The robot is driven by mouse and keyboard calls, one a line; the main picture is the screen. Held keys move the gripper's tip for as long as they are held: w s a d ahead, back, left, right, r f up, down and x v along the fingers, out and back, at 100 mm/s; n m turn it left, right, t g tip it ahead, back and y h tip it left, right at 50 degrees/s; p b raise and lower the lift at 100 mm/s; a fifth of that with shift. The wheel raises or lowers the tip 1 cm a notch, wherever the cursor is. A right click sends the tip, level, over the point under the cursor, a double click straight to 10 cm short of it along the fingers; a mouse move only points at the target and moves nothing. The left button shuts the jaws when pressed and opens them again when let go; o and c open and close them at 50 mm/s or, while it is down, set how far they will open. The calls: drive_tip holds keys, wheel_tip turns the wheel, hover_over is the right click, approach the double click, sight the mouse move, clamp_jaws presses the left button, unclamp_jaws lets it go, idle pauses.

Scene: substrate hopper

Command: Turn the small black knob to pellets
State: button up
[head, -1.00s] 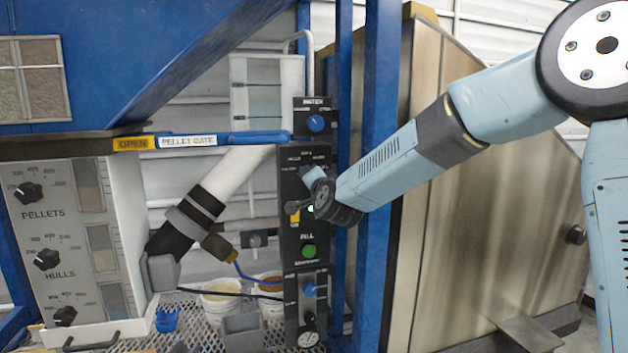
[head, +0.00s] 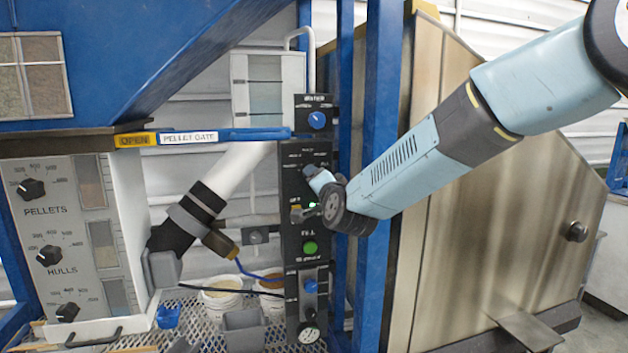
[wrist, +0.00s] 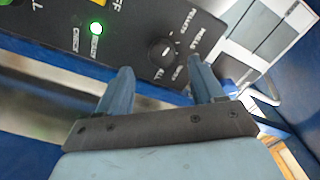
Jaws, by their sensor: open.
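The small black knob (wrist: 161,52) shows in the wrist view on the black control panel (wrist: 120,15), with small white labels around it, PELLETS and HULLS among them. I cannot tell which label its pointer faces. My gripper (wrist: 160,70) is open, one blue-grey finger to each side of the knob in the picture. The fingertips look short of the knob, with nothing between them. In the head view my wrist and gripper are close in front of the panel (head: 291,238) and hide the knob there.
A lit green lamp (wrist: 96,28) is left of the knob in the wrist view. In the head view a blue knob (head: 317,120) is above and a green button (head: 310,248) below. A blue post (head: 380,120) stands right of the panel. A blue PELLET GATE bar (head: 255,135) reaches the panel's left side.

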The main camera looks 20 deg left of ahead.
drive_tip(key=v, duration=0.8)
drive_tip(key=shift+f, duration=0.1)
